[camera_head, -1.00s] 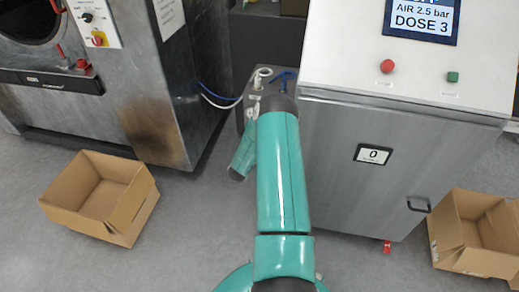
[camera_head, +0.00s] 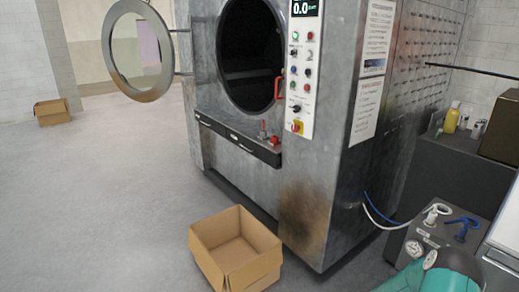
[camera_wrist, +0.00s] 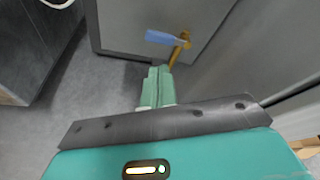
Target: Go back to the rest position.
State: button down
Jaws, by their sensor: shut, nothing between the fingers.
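My gripper (camera_wrist: 157,86) shows in the wrist view as green fingers pressed together, empty. They point at a grey panel (camera_wrist: 118,22). Beyond their tips is a valve with a blue lever (camera_wrist: 163,38) and a brass body; they look apart from it, though the exact distance is unclear. In the head view only part of my green arm shows at the lower right corner; my gripper is not visible there.
The steel washer (camera_head: 250,178) stands in the middle with its round door (camera_head: 110,70) open. A cardboard box (camera_head: 213,262) lies in front of it and another (camera_head: 52,112) far left. The grey box with valves (camera_head: 438,240) is near my arm.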

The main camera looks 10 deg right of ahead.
jog(key=w+a+r+n+t+y, duration=0.3)
jog(key=w+a+r+n, duration=0.4)
jog(key=r, duration=0.4)
jog(key=w+a+r+n+t+y, duration=0.3)
jog(key=w+a+r+n, duration=0.3)
jog(key=a+r+n, duration=0.3)
jog(key=s+a+r+n+y, duration=0.1)
jog(key=a+r+n+y, duration=0.2)
jog(key=a+r+n, duration=0.5)
jog(key=s+a+r+n+g+y, duration=0.1)
jog(key=s+a+r+n+y, duration=0.1)
jog(key=s+a+r+n, duration=0.55)
jog(key=s+a+r+n+g+y, duration=0.15)
jog(key=s+a+r, duration=0.35)
jog(key=a, duration=0.5)
jog(key=s+a+n+g, duration=0.1)
jog(key=s+a+n, duration=0.1)
jog(key=s, duration=0.4)
jog(key=s+a+n+y, duration=0.1)
jog(key=s+a+n, duration=0.1)
jog(key=s+n, duration=0.3)
jog(key=s+a+n+g, duration=0.1)
jog(key=s+n, duration=0.3)
jog(key=s, duration=0.5)
jog(key=shift+s+a+r+g, duration=0.15)
jog(key=shift+s+a+g, duration=0.15)
jog(key=shift+a, duration=0.25)
